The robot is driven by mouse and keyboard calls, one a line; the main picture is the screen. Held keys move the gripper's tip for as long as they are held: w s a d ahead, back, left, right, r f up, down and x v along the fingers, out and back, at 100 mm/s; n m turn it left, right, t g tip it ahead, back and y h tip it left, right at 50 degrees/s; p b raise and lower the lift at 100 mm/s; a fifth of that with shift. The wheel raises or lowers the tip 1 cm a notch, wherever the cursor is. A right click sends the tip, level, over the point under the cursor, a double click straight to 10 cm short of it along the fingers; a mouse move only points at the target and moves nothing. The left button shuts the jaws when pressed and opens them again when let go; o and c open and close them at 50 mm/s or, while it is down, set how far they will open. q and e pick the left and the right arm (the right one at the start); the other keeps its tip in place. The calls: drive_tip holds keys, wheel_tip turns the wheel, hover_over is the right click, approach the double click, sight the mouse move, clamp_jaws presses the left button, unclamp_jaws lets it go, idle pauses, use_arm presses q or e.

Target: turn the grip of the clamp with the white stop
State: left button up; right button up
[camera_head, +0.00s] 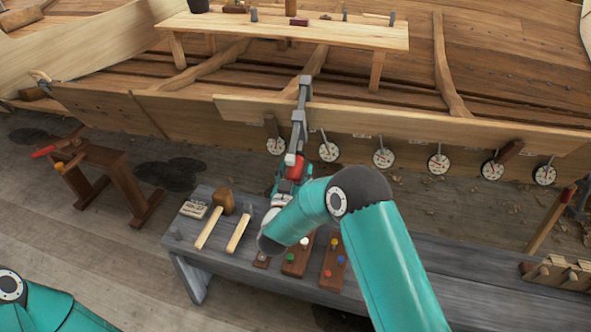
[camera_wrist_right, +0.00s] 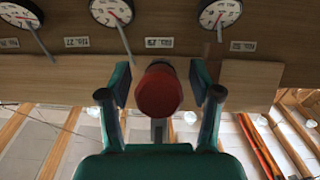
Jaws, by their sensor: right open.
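A grey metal clamp (camera_head: 299,117) hangs over the top edge of the hull planking. Its red grip (camera_head: 296,167) points down and towards me. In the right wrist view the round red end of the grip (camera_wrist_right: 158,92) lies between the fingers. My right gripper (camera_wrist_right: 160,96) is open around it, with a gap visible on both sides. In the head view the right gripper (camera_head: 284,187) is partly hidden by my own arm. I cannot make out a white stop on the clamp for certain. My left gripper is out of view; only part of that arm shows at bottom left.
Several round dials (camera_head: 383,158) hang along the plank. A grey bench (camera_head: 180,240) below holds a mallet (camera_head: 222,203), a hammer (camera_head: 240,228) and wooden blocks with coloured knobs (camera_head: 333,268). A wooden trestle (camera_head: 110,165) stands at left. A plank table (camera_head: 290,32) stands inside the hull.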

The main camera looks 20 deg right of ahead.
drive_tip(key=c, duration=1.1)
drive_tip(key=shift+c, duration=0.2)
drive_tip(key=shift+n+h+b, duration=0.4)
drive_tip(key=shift+h+b, duration=0.1)
drive_tip(key=shift+b, duration=0.1)
drive_tip(key=shift+n+g+h+b, duration=0.5)
drive_tip(key=shift+g+h+b, duration=0.1)
drive_tip(key=shift+h, duration=0.1)
drive_tip(key=shift+n+g+h+b, duration=0.4)
drive_tip(key=shift+n+h+b, duration=0.25)
drive_tip(key=shift+n+h, duration=0.4)
drive_tip(key=shift+r+h, duration=0.1)
drive_tip(key=shift+h, duration=0.15)
drive_tip(key=shift+r+n, duration=0.1)
drive_tip(key=shift+n, duration=0.15)
